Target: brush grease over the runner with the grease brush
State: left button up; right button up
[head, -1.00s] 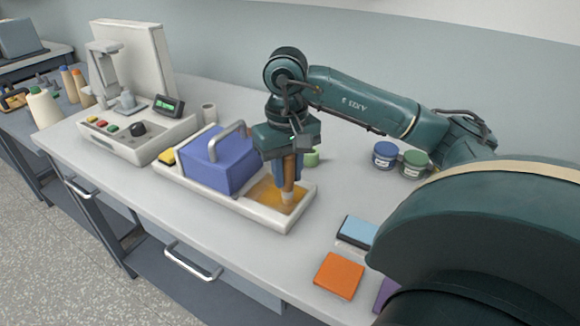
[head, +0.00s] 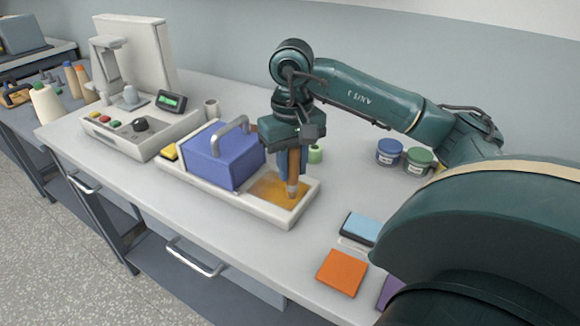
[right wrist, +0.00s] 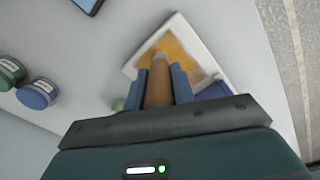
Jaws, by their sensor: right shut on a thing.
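My right gripper (head: 292,172) is shut on the grease brush (head: 294,163), which has a brown handle and a pale tip. It holds the brush upright, tip down, over the amber surface (head: 268,187) in the right part of the white tray. I take this amber surface to be the runner. The tip appears at the amber surface; I cannot tell if it touches. In the right wrist view, the brush (right wrist: 158,90) sits between my blue fingers (right wrist: 160,72), pointing at the amber surface (right wrist: 178,45). My left gripper is not in view.
A blue block with a grey handle (head: 222,160) fills the tray's left part. The white tray (head: 240,208) stands near the table's front edge. A machine (head: 135,125) stands left. Blue (head: 389,152) and green (head: 418,160) jars stand right; an orange pad (head: 341,272) lies in front.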

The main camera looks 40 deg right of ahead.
jog(key=shift+w+d, duration=0.25)
jog(key=shift+d, duration=0.8)
jog(key=shift+w+d+b, duration=0.25)
jog(key=shift+d+b, duration=0.2)
jog(key=shift+d, duration=0.25)
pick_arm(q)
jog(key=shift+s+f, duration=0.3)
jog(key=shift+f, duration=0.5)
pick_arm(e)
jog(key=shift+s+a, duration=0.25)
jog(key=shift+a, duration=0.75)
jog(key=shift+s+a+p, duration=0.15)
jog(key=shift+s+a, duration=0.05)
jog(key=shift+a, duration=0.45)
jog(key=shift+s+a+p, duration=0.15)
jog(key=shift+s+a, duration=0.05)
jog(key=shift+a, duration=0.45)
jog(key=shift+s+a, duration=0.2)
jog(key=shift+a, duration=0.4)
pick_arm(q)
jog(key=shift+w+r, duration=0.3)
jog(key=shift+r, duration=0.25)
pick_arm(e)
jog(key=shift+r, duration=0.15)
